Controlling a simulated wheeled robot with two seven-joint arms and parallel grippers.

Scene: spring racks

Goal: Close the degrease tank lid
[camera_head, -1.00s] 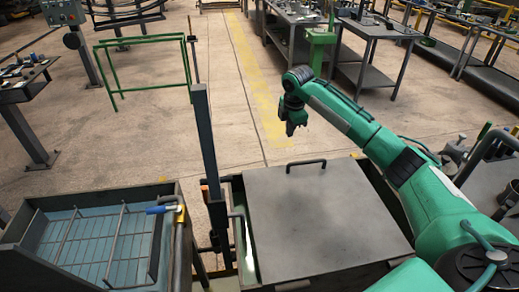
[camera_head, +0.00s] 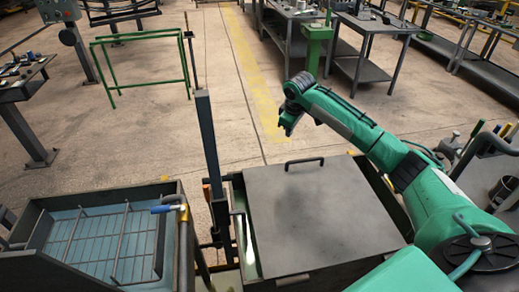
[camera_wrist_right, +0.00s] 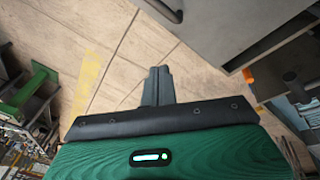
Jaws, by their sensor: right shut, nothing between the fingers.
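The degrease tank lid (camera_head: 318,215) is a flat grey plate lying over the dark tank (camera_head: 238,208) in the lower middle of the head view. A strip of the tank's inside shows along the lid's left side. A black bar handle (camera_head: 305,163) stands at the lid's far edge. My right gripper (camera_head: 287,131) is beyond that far edge, above the floor, apart from the handle. Its fingers are together and empty, as they also show in the right wrist view (camera_wrist_right: 158,72). My left gripper is not in view.
To the left stands an open blue-lined basin (camera_head: 95,240) with a wire rack and a blue-handled tap (camera_head: 165,208). A dark upright post (camera_head: 208,150) rises between basin and tank. A green frame (camera_head: 140,65) and work tables (camera_head: 370,45) stand farther back.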

